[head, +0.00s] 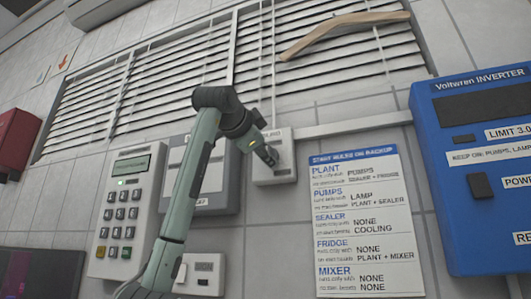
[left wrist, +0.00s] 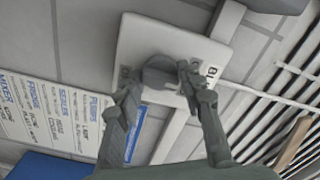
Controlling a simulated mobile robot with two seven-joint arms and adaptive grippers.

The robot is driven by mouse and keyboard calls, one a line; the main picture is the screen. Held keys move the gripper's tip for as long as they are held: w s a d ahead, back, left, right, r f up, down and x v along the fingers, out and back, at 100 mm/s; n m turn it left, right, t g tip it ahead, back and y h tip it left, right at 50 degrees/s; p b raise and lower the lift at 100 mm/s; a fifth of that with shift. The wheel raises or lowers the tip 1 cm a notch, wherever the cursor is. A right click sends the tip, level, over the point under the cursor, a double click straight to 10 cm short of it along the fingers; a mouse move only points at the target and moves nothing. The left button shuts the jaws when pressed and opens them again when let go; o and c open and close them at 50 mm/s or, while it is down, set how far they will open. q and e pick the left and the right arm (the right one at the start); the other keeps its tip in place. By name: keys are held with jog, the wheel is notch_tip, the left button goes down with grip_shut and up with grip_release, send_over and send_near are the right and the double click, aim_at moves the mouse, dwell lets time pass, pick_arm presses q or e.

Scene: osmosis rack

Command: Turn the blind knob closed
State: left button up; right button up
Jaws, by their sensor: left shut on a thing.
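The blind control box (head: 286,152) is a small pale plate on the tiled wall, below the blinds. It also shows in the left wrist view (left wrist: 150,35), with part of its "BL…" lettering visible. A grey round knob (left wrist: 160,72) sits on its face. My left gripper (head: 268,155) is at the box; in the left wrist view its fingers (left wrist: 158,78) stand on either side of the knob, shut on it. The knob is hidden behind the gripper in the head view. The blinds (head: 170,80) show slats with dark gaps between them. My right gripper is not in view.
A keypad panel (head: 125,215) and a grey panel (head: 218,190) are left of the box. A printed rules sheet (head: 365,225) and a blue inverter (head: 470,190) are to the right. A wooden bent bar (head: 345,30) lies across the blinds. A rail runs right from the box.

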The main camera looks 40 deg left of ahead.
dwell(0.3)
pick_arm(q)
jog(key=o, duration=1.1)
jog(key=shift+o, duration=0.2)
jog(key=shift+s, duration=0.1)
jog(key=v, duration=1.1)
jog(key=shift+s, duration=0.4)
jog(key=shift+f, duration=0.1)
